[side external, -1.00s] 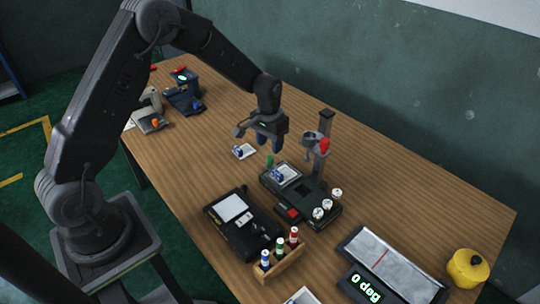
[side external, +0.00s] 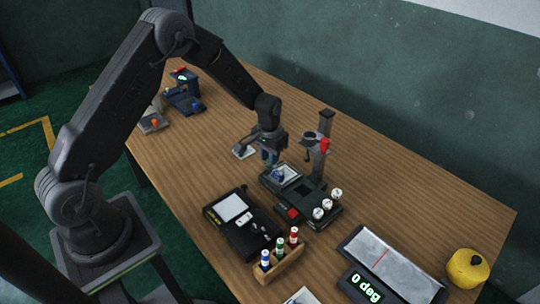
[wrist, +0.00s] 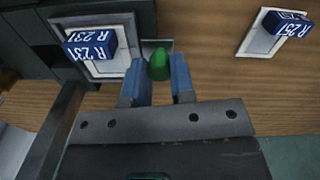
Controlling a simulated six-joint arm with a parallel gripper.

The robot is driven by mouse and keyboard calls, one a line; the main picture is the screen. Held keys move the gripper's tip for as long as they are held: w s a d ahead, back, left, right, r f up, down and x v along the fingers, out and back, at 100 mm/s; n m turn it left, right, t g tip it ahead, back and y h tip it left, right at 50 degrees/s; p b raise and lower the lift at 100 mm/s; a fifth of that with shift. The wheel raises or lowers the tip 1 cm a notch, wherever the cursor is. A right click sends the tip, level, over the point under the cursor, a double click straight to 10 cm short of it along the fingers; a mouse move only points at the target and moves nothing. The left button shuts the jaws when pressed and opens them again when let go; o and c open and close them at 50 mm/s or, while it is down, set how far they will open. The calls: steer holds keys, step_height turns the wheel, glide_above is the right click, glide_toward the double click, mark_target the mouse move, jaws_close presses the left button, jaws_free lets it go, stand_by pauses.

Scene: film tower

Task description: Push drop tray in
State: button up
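The drop tray (wrist: 110,52) is a light tray in a grey frame, carrying a blue tag marked R 231 (wrist: 90,47). In the side view the tray (side external: 288,171) sits at the far left end of the dark tabletop device (side external: 318,196). A green knob (wrist: 159,64) stands beside the tray's edge. My gripper (wrist: 161,72) is open, with its blue fingers on either side of the knob. I cannot tell whether they touch it. In the side view my gripper (side external: 269,158) is low beside the tray and hides the knob.
A second plate with a blue tag marked R 251 (wrist: 285,25) lies on the wood nearby. The device carries a post with a red part (side external: 325,145) and several white-topped knobs (side external: 327,205). A black box (side external: 240,222) and a bottle rack (side external: 282,258) stand in front.

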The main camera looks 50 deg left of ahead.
jaws_close()
steer(key=shift+d, duration=0.1)
steer(key=d, duration=0.4)
steer(key=o, duration=0.5)
jaws_free()
steer(key=shift+a, duration=0.1)
steer(key=shift+o, duration=0.2)
step_height(320, 180, up, 14)
steer(key=shift+a, duration=0.15)
steer(key=shift+f, duration=0.1)
